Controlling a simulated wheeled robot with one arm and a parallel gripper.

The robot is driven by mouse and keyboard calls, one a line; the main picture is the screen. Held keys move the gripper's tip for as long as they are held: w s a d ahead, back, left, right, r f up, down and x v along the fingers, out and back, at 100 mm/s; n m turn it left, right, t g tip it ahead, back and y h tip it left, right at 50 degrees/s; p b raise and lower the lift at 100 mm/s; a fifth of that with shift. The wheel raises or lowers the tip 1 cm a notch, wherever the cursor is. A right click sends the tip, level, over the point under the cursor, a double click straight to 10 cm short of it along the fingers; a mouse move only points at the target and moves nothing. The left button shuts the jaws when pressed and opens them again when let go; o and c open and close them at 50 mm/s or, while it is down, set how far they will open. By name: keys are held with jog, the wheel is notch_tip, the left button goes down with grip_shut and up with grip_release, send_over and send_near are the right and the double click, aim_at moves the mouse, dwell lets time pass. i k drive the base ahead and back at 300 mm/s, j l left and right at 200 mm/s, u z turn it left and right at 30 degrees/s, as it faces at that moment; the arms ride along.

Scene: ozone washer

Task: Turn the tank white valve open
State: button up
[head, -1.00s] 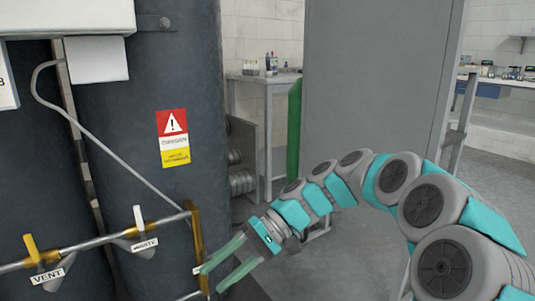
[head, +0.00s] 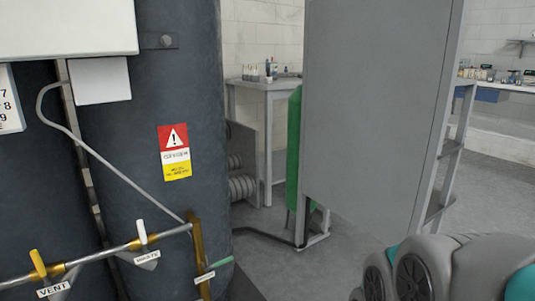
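The white valve handle (head: 141,231) sits on the brass and grey pipe in front of the dark tanks, at the lower left. It stands nearly upright, roughly across the pipe line. A small label (head: 147,257) hangs below it, too blurred to read surely. My gripper is out of the picture. Only grey and teal links of my arm show at the bottom right, far from the valve. Nothing touches the white handle.
A yellow handle (head: 38,263) labelled VENT is left of the white one. A green handle (head: 219,265) is on the brass upright (head: 196,245) to the right. A grey panel (head: 375,110) stands right of the tank (head: 150,120). Floor shows between them.

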aim_at(140, 226)
jog(key=u, duration=1.35)
jog(key=k+j+u, duration=0.1)
jog(key=j+u, duration=0.2)
jog(key=j, duration=0.1)
